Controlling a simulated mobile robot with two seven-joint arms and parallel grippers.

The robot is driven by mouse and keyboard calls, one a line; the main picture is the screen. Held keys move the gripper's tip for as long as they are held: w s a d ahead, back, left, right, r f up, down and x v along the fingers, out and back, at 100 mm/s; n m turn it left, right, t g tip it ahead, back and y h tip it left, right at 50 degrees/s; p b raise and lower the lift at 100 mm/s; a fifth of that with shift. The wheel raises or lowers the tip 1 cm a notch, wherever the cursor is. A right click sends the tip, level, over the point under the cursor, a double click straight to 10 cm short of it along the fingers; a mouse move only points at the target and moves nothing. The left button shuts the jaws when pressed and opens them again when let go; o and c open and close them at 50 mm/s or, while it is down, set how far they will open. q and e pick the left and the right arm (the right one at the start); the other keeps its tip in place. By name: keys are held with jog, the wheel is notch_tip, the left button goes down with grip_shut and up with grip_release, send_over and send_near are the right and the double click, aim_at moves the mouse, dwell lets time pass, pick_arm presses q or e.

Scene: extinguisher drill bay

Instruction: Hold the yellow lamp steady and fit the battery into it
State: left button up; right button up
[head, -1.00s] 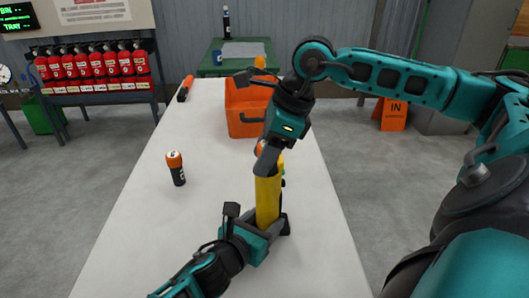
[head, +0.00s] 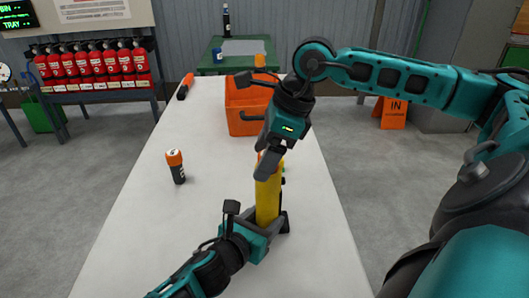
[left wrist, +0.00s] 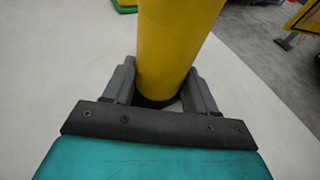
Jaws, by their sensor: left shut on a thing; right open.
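The yellow lamp (head: 268,200) stands upright near the table's front right. My left gripper (head: 266,226) is shut around its lower part; the left wrist view shows the lamp (left wrist: 172,45) between both fingers (left wrist: 158,92). My right gripper (head: 266,165) is open at the lamp's top, its near finger in front of it. A small orange patch shows at the lamp's top beside that finger, possibly a battery end; the finger hides most of it, so how it sits is unclear. Another orange-topped dark battery (head: 176,167) stands upright on the table to the left.
An orange bin (head: 243,124) with a dark handle stands behind the lamp on the white table (head: 135,225). An orange-and-black object (head: 185,86) lies at the table's far left edge. The table between the standing battery and the lamp is clear.

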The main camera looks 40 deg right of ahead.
pick_arm(q)
jog(key=shift+a+f, duration=0.25)
jog(key=shift+f, duration=0.3)
pick_arm(e)
jog(key=v, duration=1.2)
jog(key=shift+a, duration=0.1)
pick_arm(q)
jog(key=o, duration=0.9)
jog(key=shift+w, duration=0.1)
jog(key=shift+a+r, duration=0.1)
jog(key=v, duration=0.7)
jog(key=r+v, duration=0.1)
jog(key=v, duration=0.3)
jog(key=shift+s+d, duration=0.25)
jog(key=shift+s, duration=0.05)
jog(key=shift+s+a+r, duration=0.1)
jog(key=shift+s+a, duration=0.05)
jog(key=shift+a, duration=0.15)
pick_arm(e)
jog(key=shift+f, duration=0.1)
